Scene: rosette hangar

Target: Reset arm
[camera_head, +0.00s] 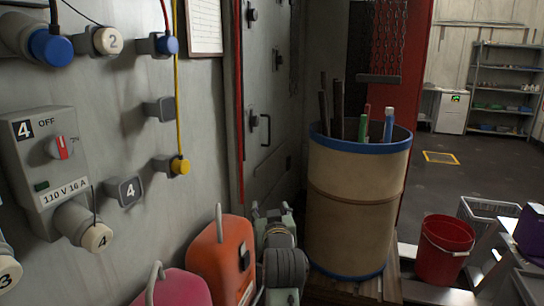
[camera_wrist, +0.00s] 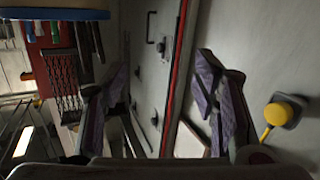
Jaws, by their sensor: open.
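My gripper (camera_wrist: 158,98) shows in the wrist view. Its two fingers with purple pads stand wide apart, one left and one right of the middle. It is open, and nothing shows between the pads except the wall and door further off. A yellow plug (camera_wrist: 277,113) on the wall lies to the right of the right finger, apart from it. My gripper and arm cannot be made out in the head view.
A grey wall panel holds a switch box (camera_head: 50,155) and several sockets and plugs. Below stand an orange canister (camera_head: 222,258) and a pink one (camera_head: 178,290). A tan barrel (camera_head: 352,205) holds upright rods. A red bucket (camera_head: 443,248) stands right. Open floor (camera_head: 440,185) lies behind.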

